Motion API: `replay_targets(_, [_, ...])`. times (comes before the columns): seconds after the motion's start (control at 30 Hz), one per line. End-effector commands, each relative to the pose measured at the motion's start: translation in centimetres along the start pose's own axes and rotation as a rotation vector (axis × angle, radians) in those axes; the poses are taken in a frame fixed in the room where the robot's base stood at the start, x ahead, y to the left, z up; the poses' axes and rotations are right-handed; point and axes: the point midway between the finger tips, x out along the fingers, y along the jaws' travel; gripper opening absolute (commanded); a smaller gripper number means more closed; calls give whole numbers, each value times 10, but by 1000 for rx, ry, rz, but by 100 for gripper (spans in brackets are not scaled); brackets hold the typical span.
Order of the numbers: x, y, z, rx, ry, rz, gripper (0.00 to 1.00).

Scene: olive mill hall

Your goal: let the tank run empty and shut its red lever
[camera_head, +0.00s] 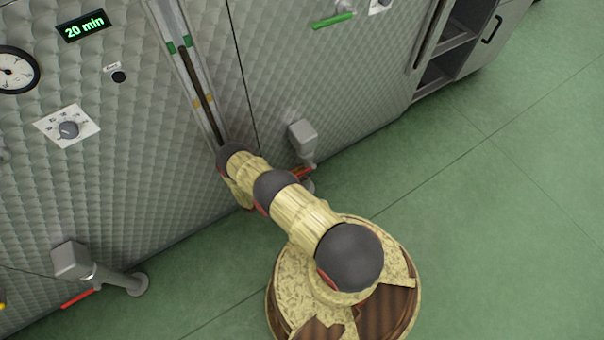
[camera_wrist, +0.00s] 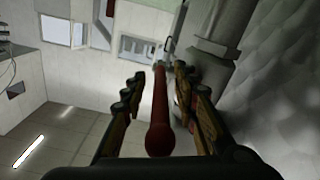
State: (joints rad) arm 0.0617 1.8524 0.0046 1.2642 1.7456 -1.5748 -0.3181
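A grey valve (camera_head: 302,135) at the foot of the front has a red lever (camera_head: 303,172), partly hidden by my arm. In the wrist view a red lever (camera_wrist: 160,115) with a rounded end lies lengthwise between the fingers of my gripper (camera_wrist: 160,90). The fingers are open, with a gap on both sides of the lever. My gripper is hidden in the head view. Any outflow is hidden too.
A second valve (camera_head: 72,259) with its own red lever (camera_head: 78,298) stands at lower left. A green lever (camera_head: 332,20) is at the top. A display (camera_head: 84,26) reads 20 min, near a dial knob (camera_head: 68,129) and a gauge (camera_head: 14,72). Green floor (camera_head: 480,200) is clear at right.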

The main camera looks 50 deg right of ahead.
Motion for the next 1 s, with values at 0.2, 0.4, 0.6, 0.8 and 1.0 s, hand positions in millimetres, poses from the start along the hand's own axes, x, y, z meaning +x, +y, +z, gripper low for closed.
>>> replay_targets(0.2, [2, 0, 0, 0, 0, 0, 29])
replay_targets(0.4, [1, 0, 0, 0, 0, -1, 21])
replay_targets(0.6, [1, 0, 0, 0, 0, -1, 10])
replay_targets(0.8, [1, 0, 0, 0, 0, -1, 0])
replay_targets(1.0, [1, 0, 0, 0, 0, -1, 0])
